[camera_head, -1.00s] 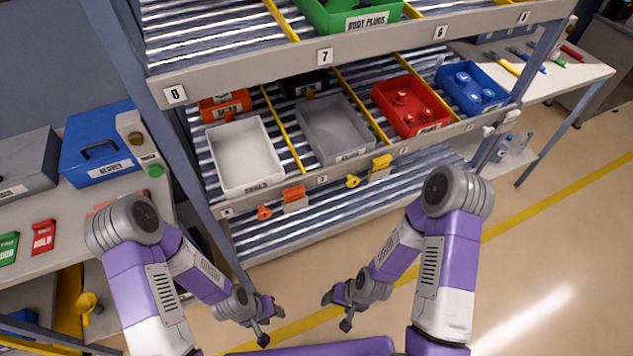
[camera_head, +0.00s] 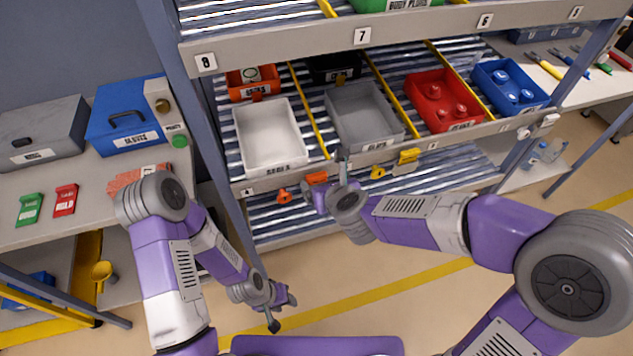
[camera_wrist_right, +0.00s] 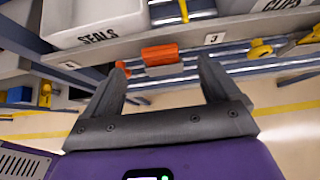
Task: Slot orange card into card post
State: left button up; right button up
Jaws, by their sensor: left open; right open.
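The orange card (camera_head: 316,178) sits in a small grey holder on the shelf's front lip, below the white SEALS bin. In the right wrist view the orange card (camera_wrist_right: 160,54) shows upright in its holder (camera_wrist_right: 160,70), framed between my finger tips. My right gripper (camera_head: 326,184) is open and empty, close in front of the card, with no visible contact; its two fingers also show in the right wrist view (camera_wrist_right: 161,65). My left gripper (camera_head: 281,312) is open and empty, low over the floor, away from the shelf. I cannot pick out the card post with certainty.
Orange (camera_head: 283,195) and yellow (camera_head: 378,172) knobs hang on the lip. The white bin (camera_head: 269,135) and grey bin (camera_head: 363,117) stand above. A bench with red (camera_head: 65,200) and green (camera_head: 29,209) cards is left.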

aim_at(317, 179)
jog(key=b+x, duration=0.1)
jog(key=x, duration=0.2)
jog(key=b+x, duration=0.1)
jog(key=x, duration=0.3)
jog(key=shift+s+f, duration=0.15)
jog(key=shift+f, duration=0.2)
jog(key=shift+c, duration=0.4)
grip_shut()
